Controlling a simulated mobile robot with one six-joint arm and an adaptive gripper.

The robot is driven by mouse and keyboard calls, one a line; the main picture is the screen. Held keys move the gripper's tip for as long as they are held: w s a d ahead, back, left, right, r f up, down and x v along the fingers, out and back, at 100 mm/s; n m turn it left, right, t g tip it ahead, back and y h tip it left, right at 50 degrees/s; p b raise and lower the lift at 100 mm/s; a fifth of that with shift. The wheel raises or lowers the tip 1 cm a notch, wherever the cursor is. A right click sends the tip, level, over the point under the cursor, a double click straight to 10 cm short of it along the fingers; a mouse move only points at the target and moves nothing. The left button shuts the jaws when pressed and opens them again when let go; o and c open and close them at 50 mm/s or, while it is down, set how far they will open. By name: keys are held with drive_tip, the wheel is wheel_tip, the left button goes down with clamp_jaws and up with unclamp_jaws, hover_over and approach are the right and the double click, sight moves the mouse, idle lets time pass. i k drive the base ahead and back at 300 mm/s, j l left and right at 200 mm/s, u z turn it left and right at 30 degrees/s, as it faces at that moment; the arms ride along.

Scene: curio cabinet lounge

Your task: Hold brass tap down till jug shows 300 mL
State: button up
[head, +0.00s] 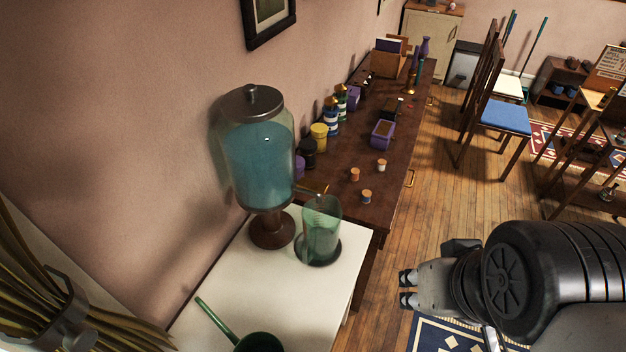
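A glass dispenser (262,165) with a metal lid and a dark foot stands on the white-topped table, holding blue liquid. Its small brass tap (312,190) sticks out to the right, partly hidden by the jug's rim. A clear greenish jug (321,232) stands upright below the tap on a dark round base (333,255). Its marks and any liquid level are too small to read. My gripper (404,288) is to the right of the jug and apart from it, past the table's edge. Its two fingertips are spread, with nothing visible between them.
The white table (240,305) also bears a green ladle-like pan (258,342) at the front. A brown sideboard (350,205) behind carries several spools, jars and boxes. Wooden floor (440,185) is clear to the right, before the chairs (505,117).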

sight(314, 186)
drive_tip(key=i+l+u, duration=0.65)
drive_tip(key=u, duration=0.15)
drive_tip(key=i+l+u, duration=0.2)
drive_tip(key=l+u, duration=0.2)
drive_tip(key=l, duration=0.15)
